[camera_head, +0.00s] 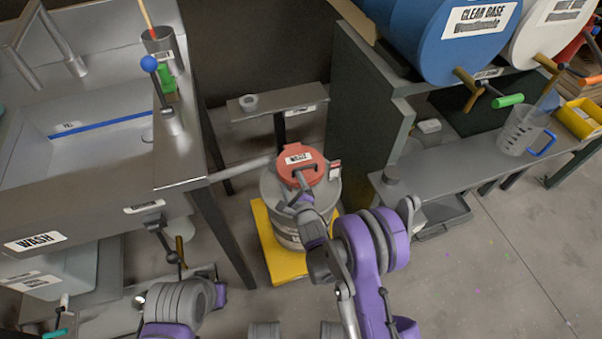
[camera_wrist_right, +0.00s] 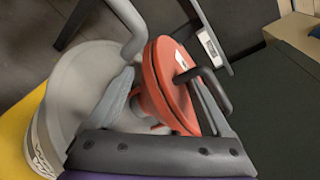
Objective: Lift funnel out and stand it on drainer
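The red round funnel top (camera_head: 297,157), with a white label reading WASTE and a dark handle, sits on the grey drum (camera_head: 283,225). In the right wrist view the funnel (camera_wrist_right: 165,85) is tilted in the picture, its handle (camera_wrist_right: 208,88) crossing in front of one finger. My right gripper (camera_head: 301,197) is at the near side of the funnel, its fingers spread wide with the red rim between them; firm contact does not show. A narrow grey stand (camera_head: 290,96) behind the drum may be the drainer; its label is too small to read.
The drum stands on a yellow base (camera_head: 262,240). A sink bench (camera_head: 100,210) is on the left. A dark green rack (camera_head: 365,110) with a blue barrel (camera_head: 440,40) and a grey shelf (camera_head: 470,165) is on the right.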

